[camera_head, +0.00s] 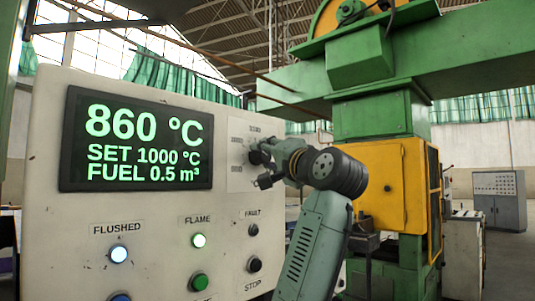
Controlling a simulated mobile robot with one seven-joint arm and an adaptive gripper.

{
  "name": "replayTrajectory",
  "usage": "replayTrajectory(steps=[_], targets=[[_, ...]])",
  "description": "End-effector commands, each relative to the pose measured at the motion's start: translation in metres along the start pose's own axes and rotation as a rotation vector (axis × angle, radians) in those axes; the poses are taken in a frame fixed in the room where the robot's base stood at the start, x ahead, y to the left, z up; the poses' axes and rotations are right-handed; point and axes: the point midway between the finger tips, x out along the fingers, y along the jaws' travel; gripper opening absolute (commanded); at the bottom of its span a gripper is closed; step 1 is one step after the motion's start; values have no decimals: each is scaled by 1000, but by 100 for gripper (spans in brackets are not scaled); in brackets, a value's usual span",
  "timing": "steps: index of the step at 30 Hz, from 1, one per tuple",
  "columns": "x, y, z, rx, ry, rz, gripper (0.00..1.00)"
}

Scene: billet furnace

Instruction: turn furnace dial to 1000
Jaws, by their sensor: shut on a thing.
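The furnace control panel (60,220) fills the left and middle of the view. Its display (136,141) reads 860 °C, SET 1000 °C and FUEL 0.5 m³ in green. The dial (256,157) sits right of the display on a light plate with small markings, mostly hidden by my gripper. My gripper (261,166) is at the dial and shut on it, with my wrist and arm reaching up from below right. The dial's pointer and most of its scale cannot be read.
A green button (199,281) and black STOP button (254,264) sit low, near my arm. A green and yellow machine (375,180) stands behind my arm.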

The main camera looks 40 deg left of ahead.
Motion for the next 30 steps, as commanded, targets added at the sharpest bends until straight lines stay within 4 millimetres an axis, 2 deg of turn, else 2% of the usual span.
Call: replayTrajectory(steps=[17,18,26,30], targets=[[0,0,-1,34,3,12,8],[0,0,-1,34,3,12,36],[0,0,-1,33,1,13,54],[0,0,0,33,1,13,54]])
